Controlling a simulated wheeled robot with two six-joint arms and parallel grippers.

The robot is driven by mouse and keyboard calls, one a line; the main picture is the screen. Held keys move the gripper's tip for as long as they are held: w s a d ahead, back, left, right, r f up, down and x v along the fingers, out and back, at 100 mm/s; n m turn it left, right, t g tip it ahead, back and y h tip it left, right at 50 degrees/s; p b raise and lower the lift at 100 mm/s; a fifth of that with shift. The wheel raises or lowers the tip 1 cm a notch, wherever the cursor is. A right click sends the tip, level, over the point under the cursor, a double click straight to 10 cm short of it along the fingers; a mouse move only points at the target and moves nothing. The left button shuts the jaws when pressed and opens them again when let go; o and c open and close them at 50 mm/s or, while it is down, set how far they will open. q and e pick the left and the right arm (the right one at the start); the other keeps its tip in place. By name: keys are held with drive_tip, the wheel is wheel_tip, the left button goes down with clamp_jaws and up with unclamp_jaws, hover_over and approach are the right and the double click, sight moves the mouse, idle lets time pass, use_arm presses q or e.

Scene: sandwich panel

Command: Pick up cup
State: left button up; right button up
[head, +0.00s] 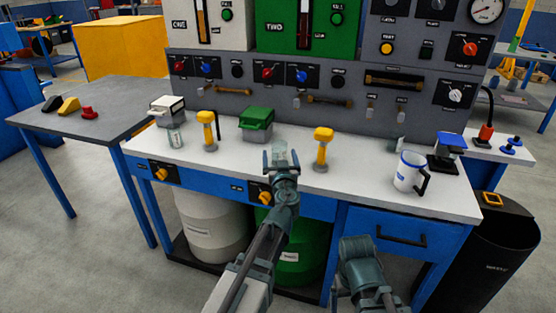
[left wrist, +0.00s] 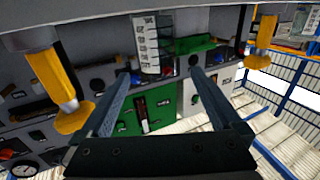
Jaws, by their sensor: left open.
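A clear cup (head: 279,148) stands on the white bench top in front of the panel in the head view. In the left wrist view the cup (left wrist: 146,45) shows a printed measuring scale. My left gripper (head: 281,160) is open. Its fingers reach toward the cup, with the cup showing between them in the head view; I cannot tell whether they touch it. My right gripper (head: 360,250) is low in front of the bench, and its fingers cannot be made out.
A green-lidded box (head: 257,122) and a yellow-topped post (head: 322,146) flank the cup. Another yellow post (head: 208,128), a small glass (head: 175,138) and a white box (head: 166,108) stand to the left. A white pitcher (head: 408,173) stands on the right.

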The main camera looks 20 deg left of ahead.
sight(280, 151)
use_arm(q)
drive_tip(key=x, duration=0.5)
drive_tip(key=shift+w+d+f, duration=0.1)
drive_tip(key=shift+w, duration=0.1)
drive_tip(key=shift+s+d, duration=0.1)
clamp_jaws()
